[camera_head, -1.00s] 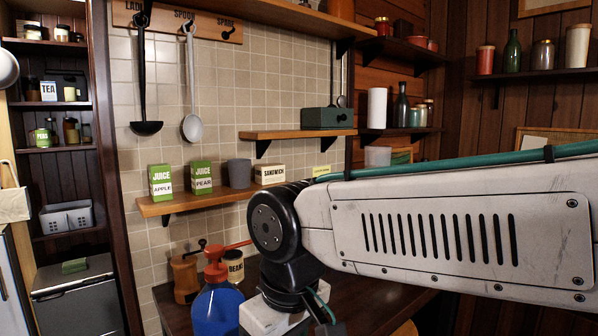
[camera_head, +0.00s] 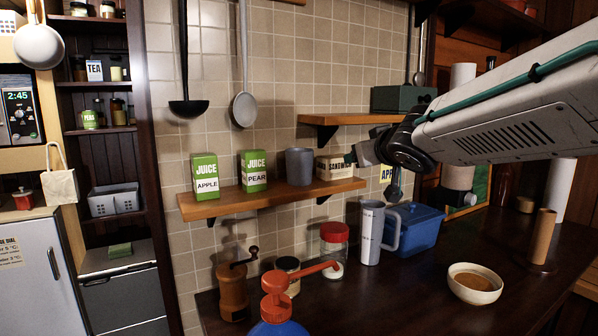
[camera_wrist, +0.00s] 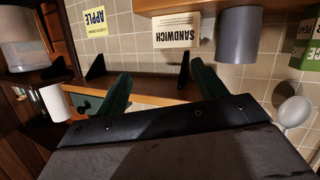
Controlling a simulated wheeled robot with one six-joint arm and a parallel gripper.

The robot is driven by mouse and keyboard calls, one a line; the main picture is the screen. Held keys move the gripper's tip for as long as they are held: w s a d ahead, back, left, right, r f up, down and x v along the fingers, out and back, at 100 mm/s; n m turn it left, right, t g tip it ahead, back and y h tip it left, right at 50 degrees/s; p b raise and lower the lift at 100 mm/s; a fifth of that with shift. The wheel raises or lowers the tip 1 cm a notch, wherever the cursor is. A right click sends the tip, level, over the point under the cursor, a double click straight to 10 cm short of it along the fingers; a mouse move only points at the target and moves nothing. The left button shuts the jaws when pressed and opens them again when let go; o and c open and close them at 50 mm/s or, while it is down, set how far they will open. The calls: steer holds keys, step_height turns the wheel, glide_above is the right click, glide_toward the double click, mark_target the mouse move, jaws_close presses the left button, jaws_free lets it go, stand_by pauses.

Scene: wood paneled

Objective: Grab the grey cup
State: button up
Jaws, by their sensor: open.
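The grey cup (camera_head: 300,167) stands upright on the small wooden shelf, between the pear juice carton (camera_head: 254,171) and the sandwich box (camera_head: 335,167). In the head view my gripper is right of the shelf, partly hidden by my wrist.
The shelf (camera_head: 220,205) also holds an apple juice carton (camera_head: 206,184). Below, the counter (camera_head: 400,300) bears a tall grey mug with handle (camera_head: 371,233), a blue container (camera_head: 416,232), a red-lidded jar (camera_head: 333,245) and a bowl (camera_head: 475,283). A ladle (camera_head: 190,107) and spoon (camera_head: 244,108) hang above.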

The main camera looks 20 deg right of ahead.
mark_target(309, 157)
steer(key=w+a+n+y, duration=0.2)
steer(key=y, duration=0.1)
steer(key=w+a+n+g+y, duration=0.1)
steer(key=w+a+n+y, duration=0.1)
steer(key=a+y, duration=0.1)
steer(key=w+a+n+g+y, duration=0.1)
steer(key=w+a+n+y, duration=0.1)
steer(key=a+y, duration=0.1)
steer(key=shift+w+f+n+y, duration=0.25)
steer(key=shift+f+n+y, duration=0.05)
steer(key=shift+y, duration=0.5)
steer(key=x, duration=0.2)
steer(key=shift+w+a+f, duration=0.1)
steer(key=shift+w+a, duration=0.05)
steer(key=shift+a, duration=0.15)
steer(key=x, duration=0.5)
steer(key=shift+w+d, duration=0.1)
steer(key=shift+w, duration=0.05)
steer(key=c, duration=0.8)
